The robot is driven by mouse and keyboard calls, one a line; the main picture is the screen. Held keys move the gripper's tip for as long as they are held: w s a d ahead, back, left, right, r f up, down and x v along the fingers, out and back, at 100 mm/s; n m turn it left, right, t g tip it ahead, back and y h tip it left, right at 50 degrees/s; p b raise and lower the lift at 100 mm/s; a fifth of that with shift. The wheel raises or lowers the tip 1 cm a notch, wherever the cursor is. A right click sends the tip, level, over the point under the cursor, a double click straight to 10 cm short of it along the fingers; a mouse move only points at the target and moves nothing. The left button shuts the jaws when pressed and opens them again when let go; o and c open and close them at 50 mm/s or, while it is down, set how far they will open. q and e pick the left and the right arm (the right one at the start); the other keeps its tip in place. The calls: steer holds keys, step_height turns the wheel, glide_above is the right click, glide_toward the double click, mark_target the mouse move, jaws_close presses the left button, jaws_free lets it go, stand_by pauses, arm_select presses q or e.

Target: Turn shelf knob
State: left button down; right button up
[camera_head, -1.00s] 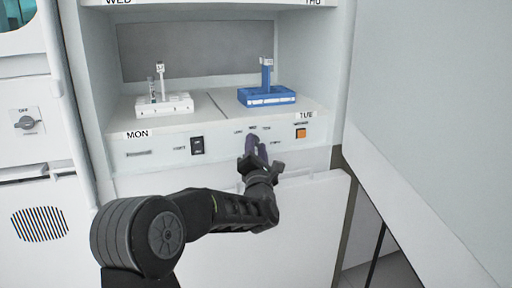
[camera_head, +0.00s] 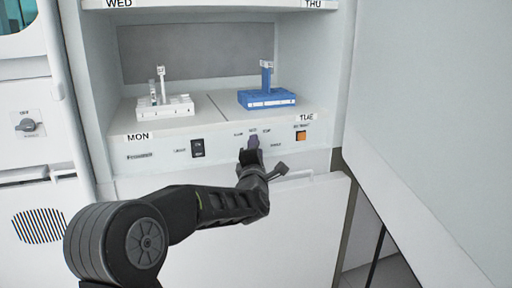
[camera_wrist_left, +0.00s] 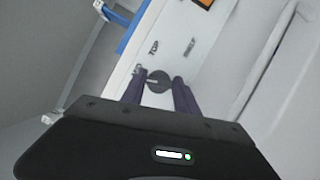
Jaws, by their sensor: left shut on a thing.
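The shelf knob (camera_wrist_left: 158,82) is a dark round dial on the white control panel. In the left wrist view it sits between the two dark purple fingers of my left gripper (camera_wrist_left: 160,90). In the head view my left gripper (camera_head: 252,146) is at the panel's middle, and its hand hides the knob. The gripper is shut on the knob, with the wrist rolled. My right gripper is not in view.
A black switch (camera_head: 198,148) and an orange switch (camera_head: 301,136) flank the knob on the panel (camera_head: 165,147). A white rack (camera_head: 165,107) and a blue rack (camera_head: 266,98) stand on the shelf above.

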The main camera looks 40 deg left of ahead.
arm_select(q)
steer(key=m+g+h+p, duration=0.1)
steer(key=m+p, duration=0.1)
steer(key=m, duration=0.1)
steer(key=shift+p, duration=0.35)
steer(key=c, duration=0.9)
jaws_free()
